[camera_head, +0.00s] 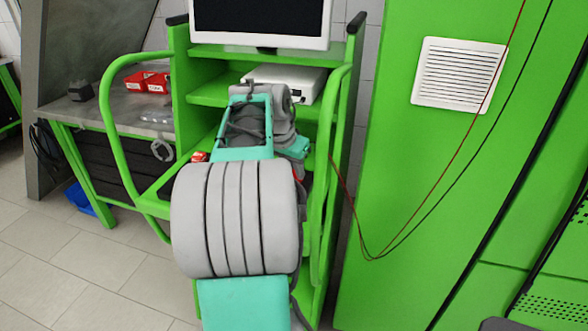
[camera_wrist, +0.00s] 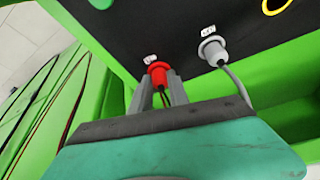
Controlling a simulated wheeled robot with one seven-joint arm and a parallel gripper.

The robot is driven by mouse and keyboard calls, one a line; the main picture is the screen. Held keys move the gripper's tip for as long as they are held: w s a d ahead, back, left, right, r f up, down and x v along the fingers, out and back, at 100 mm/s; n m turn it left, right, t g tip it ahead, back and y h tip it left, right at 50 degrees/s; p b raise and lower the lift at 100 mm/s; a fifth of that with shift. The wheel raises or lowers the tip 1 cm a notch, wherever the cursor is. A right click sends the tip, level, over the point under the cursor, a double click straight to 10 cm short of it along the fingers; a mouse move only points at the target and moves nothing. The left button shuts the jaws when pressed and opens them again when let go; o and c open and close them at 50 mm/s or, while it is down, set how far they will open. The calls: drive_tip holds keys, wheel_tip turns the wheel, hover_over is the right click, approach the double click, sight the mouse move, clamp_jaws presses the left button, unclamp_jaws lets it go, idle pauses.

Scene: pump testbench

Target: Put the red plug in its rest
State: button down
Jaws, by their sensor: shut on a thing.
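The red plug (camera_wrist: 158,72) shows in the wrist view against a dark panel (camera_wrist: 125,30), just below a small white label. My gripper (camera_wrist: 161,88) is shut on it, with one grey finger on each side. Its dark red cable hangs between the fingers. The plug's front end meets the panel in the picture, but I cannot tell how deep it sits. In the head view my arm hides the gripper and the plug.
A light grey plug (camera_wrist: 212,50) with a grey cable stands in the panel right of the red one. In the head view, green frame rails (camera_head: 116,130) flank my arm, and red boxes (camera_head: 147,82) lie on the side table. Red and black cables hang by the green cabinet (camera_head: 400,200).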

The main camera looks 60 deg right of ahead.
drive_tip(key=shift+f, duration=0.1)
drive_tip(key=c, duration=0.8)
unclamp_jaws()
drive_tip(key=shift+o, duration=0.2)
drive_tip(key=shift+r+p, duration=3.35)
drive_tip(key=shift+r, duration=0.7)
drive_tip(key=shift+a, duration=0.1)
